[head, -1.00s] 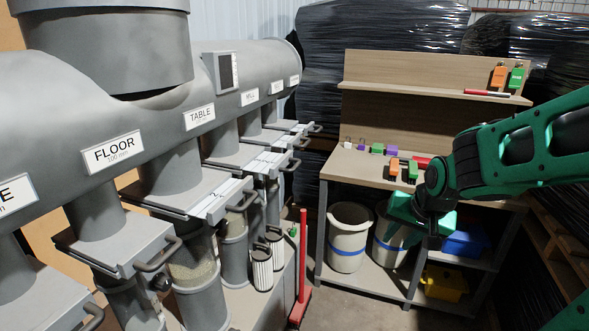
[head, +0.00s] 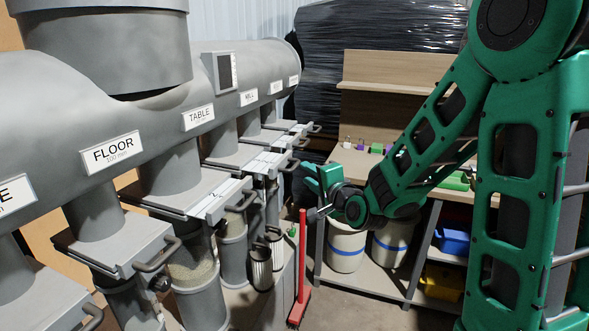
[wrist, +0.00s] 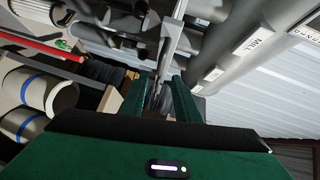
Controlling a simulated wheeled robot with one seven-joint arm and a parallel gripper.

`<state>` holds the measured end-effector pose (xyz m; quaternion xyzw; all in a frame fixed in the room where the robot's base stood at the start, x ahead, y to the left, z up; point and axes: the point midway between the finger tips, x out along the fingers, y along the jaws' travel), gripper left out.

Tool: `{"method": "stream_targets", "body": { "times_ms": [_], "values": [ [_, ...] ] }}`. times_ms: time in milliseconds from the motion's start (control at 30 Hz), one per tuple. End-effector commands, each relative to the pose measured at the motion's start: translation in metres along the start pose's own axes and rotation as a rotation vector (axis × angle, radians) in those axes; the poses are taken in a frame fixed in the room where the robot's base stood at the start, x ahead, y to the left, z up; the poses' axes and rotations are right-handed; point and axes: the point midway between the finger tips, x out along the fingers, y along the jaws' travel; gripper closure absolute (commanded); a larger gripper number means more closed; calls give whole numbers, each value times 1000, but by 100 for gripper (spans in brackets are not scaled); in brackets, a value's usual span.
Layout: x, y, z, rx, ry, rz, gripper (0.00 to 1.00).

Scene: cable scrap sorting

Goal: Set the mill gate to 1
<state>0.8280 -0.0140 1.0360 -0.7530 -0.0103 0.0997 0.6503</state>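The mill duct bears a MILL label (head: 249,97), which also shows tilted in the wrist view (wrist: 260,40). Below it the mill gate (head: 264,163) is a grey slide plate with pale markings and a bar handle at its right end. The markings are too small to read, so its setting cannot be told. My gripper (head: 309,178) is beside the row of gate handles, just right of the mill gate's handle, with no clear contact. In the wrist view my gripper (wrist: 160,88) has its two green fingers apart, with a gap between them and grey gate parts beyond.
The table gate (head: 205,195) and floor gate (head: 120,240) stand nearer, with handles sticking out. A workbench (head: 455,198) with white bins (head: 345,248) below is behind my arm.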

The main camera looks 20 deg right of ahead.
Motion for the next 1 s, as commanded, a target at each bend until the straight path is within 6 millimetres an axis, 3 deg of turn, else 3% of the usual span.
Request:
{"method": "stream_targets", "body": {
  "times_ms": [300,500,700,967,1000],
  "values": [
    [56,1,1,-3,-3,2,71],
    [82,1,1,-3,-2,2,71],
    [94,1,0,-4,-1,2,71],
    [95,0,0,-4,-1,2,71],
    [95,0,0,-4,-1,2,75]
  ]
}}
